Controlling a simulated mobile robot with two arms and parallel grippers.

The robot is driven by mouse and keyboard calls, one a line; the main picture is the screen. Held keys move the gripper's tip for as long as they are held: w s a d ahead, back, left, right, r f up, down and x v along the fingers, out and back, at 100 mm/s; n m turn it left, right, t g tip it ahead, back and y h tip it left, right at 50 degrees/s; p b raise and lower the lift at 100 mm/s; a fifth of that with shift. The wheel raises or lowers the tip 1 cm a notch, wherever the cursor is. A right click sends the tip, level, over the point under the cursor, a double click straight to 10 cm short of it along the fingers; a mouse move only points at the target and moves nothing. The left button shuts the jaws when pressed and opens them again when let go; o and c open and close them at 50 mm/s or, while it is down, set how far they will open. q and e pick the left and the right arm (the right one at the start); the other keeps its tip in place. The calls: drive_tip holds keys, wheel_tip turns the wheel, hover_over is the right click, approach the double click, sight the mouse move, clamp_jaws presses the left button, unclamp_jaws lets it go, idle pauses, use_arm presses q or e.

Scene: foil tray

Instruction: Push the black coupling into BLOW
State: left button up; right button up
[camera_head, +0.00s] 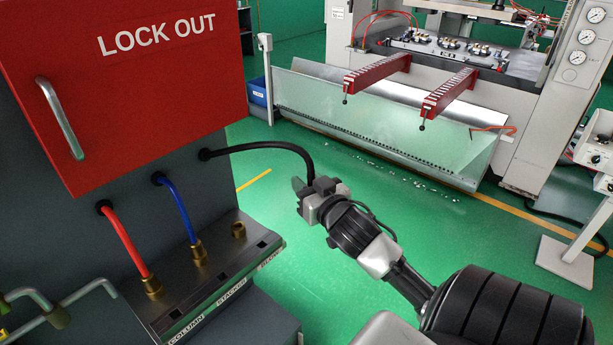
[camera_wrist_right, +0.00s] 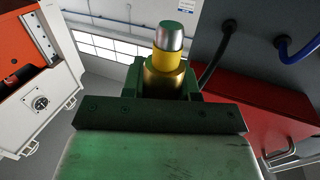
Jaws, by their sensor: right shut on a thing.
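My right gripper (camera_head: 313,188) is shut on the coupling at the end of the black hose (camera_head: 270,146), in free air right of the console. The fingers mostly hide the coupling in the head view. In the right wrist view the coupling (camera_wrist_right: 165,68) shows a brass body, a yellow band and a silver tip between the jaws (camera_wrist_right: 163,88). The BLOW socket (camera_head: 238,230) appears as an empty brass port at the right end of the sloping metal panel (camera_head: 215,262), left of and below my gripper. My left gripper is not in view.
The red hose (camera_head: 125,243) and blue hose (camera_head: 182,210) run into brass fittings beside the empty port. A red LOCK OUT box (camera_head: 130,110) overhangs the panel. Bent metal pipes (camera_head: 90,288) stand at far left. Green floor (camera_head: 330,270) is open right of the console.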

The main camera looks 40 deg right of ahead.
drive_tip(key=shift+f, duration=0.25)
idle(0.4)
drive_tip(key=o, duration=1)
drive_tip(key=shift+s+a, duration=0.1)
drive_tip(key=shift+s, duration=0.15)
drive_tip(key=b+v, duration=0.2)
drive_tip(key=v, duration=0.8)
drive_tip(key=shift+s+b, duration=0.15)
drive_tip(key=shift+b, duration=0.15)
